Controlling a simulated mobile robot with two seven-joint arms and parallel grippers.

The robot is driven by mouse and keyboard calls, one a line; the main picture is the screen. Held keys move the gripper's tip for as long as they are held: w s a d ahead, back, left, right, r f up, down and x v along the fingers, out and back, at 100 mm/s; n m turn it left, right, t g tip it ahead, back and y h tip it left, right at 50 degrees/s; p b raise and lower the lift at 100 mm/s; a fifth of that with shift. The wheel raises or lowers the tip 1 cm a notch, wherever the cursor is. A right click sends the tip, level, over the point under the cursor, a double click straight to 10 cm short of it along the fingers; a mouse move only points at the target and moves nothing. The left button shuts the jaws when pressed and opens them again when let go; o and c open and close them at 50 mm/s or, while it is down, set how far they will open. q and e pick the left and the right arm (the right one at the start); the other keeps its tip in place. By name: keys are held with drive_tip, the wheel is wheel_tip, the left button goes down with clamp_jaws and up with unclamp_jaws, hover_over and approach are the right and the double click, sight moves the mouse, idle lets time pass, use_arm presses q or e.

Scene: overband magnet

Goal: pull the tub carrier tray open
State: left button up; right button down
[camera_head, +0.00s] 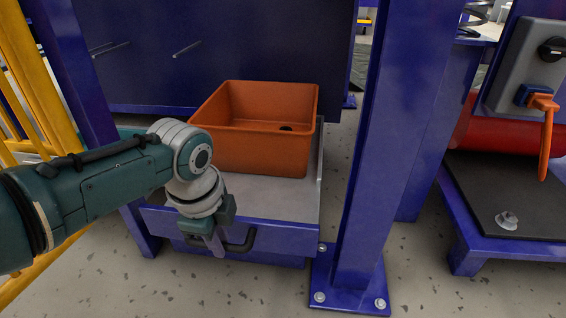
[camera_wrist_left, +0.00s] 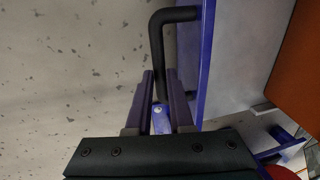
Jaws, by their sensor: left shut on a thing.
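The tub carrier tray (camera_head: 272,197) is a grey metal tray with a blue front, set low in the blue frame. An orange tub (camera_head: 262,150) stands on it. A black bar handle (camera_head: 244,241) sticks out from the blue front. My left gripper (camera_head: 217,246) is at the handle, with its arm coming in from the left. In the left wrist view the two fingers of the gripper (camera_wrist_left: 164,85) are shut on the black handle (camera_wrist_left: 157,45), one on each side of it. Part of the handle is hidden by the fingers. My right gripper is in neither view.
A thick blue post (camera_head: 380,150) with a bolted foot stands just right of the tray. A yellow guard rail (camera_head: 40,70) is at the left. A blue stand with a black top (camera_head: 510,190) is at the right. The speckled floor before the tray is clear.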

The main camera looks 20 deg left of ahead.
use_arm(q)
clamp_jaws()
idle(0.8)
